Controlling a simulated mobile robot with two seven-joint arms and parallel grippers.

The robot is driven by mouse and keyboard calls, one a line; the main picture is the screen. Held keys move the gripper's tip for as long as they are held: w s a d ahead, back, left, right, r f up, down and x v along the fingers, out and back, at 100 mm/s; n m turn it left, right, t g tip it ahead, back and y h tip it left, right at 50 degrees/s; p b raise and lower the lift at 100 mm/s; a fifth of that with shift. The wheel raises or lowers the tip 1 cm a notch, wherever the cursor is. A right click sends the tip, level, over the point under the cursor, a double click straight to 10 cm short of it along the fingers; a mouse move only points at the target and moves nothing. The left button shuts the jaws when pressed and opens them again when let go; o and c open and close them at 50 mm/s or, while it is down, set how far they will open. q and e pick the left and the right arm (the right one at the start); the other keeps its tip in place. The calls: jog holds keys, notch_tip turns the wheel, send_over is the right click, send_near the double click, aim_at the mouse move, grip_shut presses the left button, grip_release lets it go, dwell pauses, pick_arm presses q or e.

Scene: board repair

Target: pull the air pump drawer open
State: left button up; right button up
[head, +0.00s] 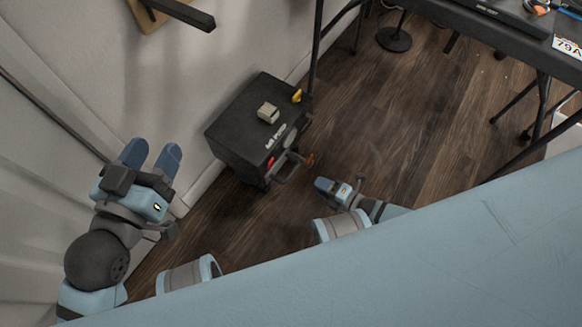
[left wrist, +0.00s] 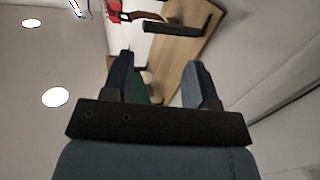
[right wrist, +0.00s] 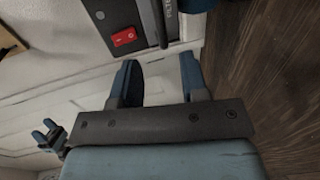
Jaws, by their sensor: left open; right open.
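The air pump (head: 233,126) is a black box on the floor against the wall. White lettering is on its top front edge, and a red switch (head: 270,162) and a protruding handle (head: 290,172) are on its front. I cannot tell whether the drawer is open at all. My right gripper (head: 321,187) is open and empty, low in front of the pump, apart from the handle. In the right wrist view the red switch (right wrist: 124,37) and dark handle (right wrist: 152,18) lie beyond the open fingers (right wrist: 158,78). My left gripper (head: 151,150) is open, empty and raised at the left.
A beige block (head: 268,112) and a small yellow item (head: 297,96) are on top of the pump. A dark table (head: 480,30) with thin legs stands at upper right. A wooden wall shelf (left wrist: 178,60) shows beyond my left fingers.

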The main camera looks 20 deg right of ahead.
aim_at(293, 171)
jog(key=shift+b+x, duration=2.2)
jog(key=shift+x, duration=3.65)
pick_arm(q)
jog(key=m, duration=0.1)
jog(key=w+a+m+t, duration=0.1)
jog(key=w+m+h, duration=0.1)
jog(key=shift+a+r+t, duration=0.2)
jog(key=shift+r+t, duration=0.05)
jog(key=shift+t, duration=0.05)
pick_arm(e)
jog(key=shift+c, duration=0.3)
grip_shut()
